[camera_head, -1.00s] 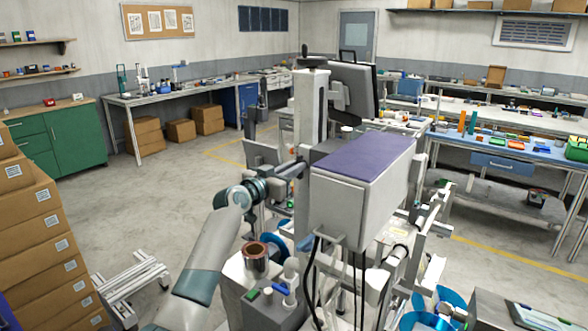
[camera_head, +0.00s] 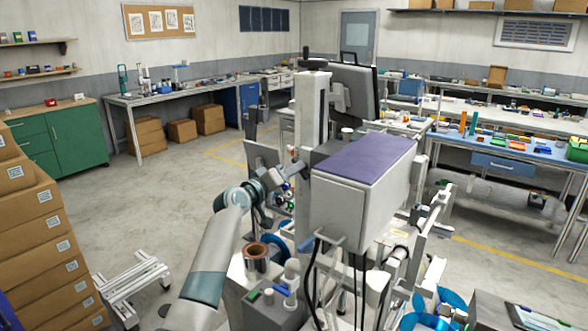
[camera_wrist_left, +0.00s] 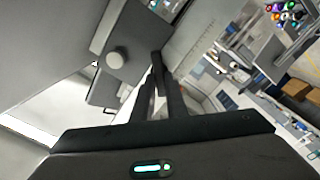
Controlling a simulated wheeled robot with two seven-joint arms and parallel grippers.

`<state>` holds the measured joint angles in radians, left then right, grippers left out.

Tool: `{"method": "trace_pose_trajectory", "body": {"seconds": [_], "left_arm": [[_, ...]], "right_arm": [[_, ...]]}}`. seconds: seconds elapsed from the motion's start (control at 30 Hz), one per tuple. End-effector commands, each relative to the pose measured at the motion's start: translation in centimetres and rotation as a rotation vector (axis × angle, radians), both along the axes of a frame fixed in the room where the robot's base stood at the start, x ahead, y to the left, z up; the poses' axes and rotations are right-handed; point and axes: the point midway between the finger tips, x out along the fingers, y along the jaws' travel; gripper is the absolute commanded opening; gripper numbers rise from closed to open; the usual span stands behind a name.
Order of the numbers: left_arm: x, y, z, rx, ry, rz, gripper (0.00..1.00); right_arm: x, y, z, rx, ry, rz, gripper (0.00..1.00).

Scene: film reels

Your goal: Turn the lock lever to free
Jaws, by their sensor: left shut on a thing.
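My left gripper (camera_head: 292,168) is at the left side of the tall white column (camera_head: 312,110) of the machine, partly hidden among small parts there. In the left wrist view my left gripper (camera_wrist_left: 160,82) has its two dark fingers close together. A small dark piece, which looks like the lock lever (camera_wrist_left: 155,57), is at their tips, and the fingers are shut on it. The grip itself is mostly hidden by the fingers. A grey round knob (camera_wrist_left: 116,60) sits on a grey panel just left of the fingers. My right gripper is not in view.
A large grey box with a purple top (camera_head: 365,165) stands right of the gripper. Below is a copper-coloured reel (camera_head: 256,256) on a grey unit. A dark monitor (camera_head: 352,90) is behind the column.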

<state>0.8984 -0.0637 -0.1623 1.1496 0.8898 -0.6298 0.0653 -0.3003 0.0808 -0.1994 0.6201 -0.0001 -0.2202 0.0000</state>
Motion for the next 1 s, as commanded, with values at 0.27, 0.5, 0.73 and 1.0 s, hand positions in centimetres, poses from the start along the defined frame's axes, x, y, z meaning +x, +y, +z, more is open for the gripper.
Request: {"method": "trace_pose_trajectory", "body": {"seconds": [0.27,0.5,0.73,1.0], "left_arm": [[0.1,0.1,0.0,-0.213,0.156,0.000,0.00],[0.1,0.1,-0.2,-0.395,0.290,0.001,0.00],[0.1,0.1,-0.4,-0.545,0.400,0.000,0.00],[0.1,0.2,-0.6,-0.650,0.474,0.000,0.00]], "right_arm": [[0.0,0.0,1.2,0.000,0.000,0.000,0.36],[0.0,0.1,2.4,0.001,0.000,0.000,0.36],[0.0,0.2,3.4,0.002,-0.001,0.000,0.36],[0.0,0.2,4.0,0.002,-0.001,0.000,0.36]]}}
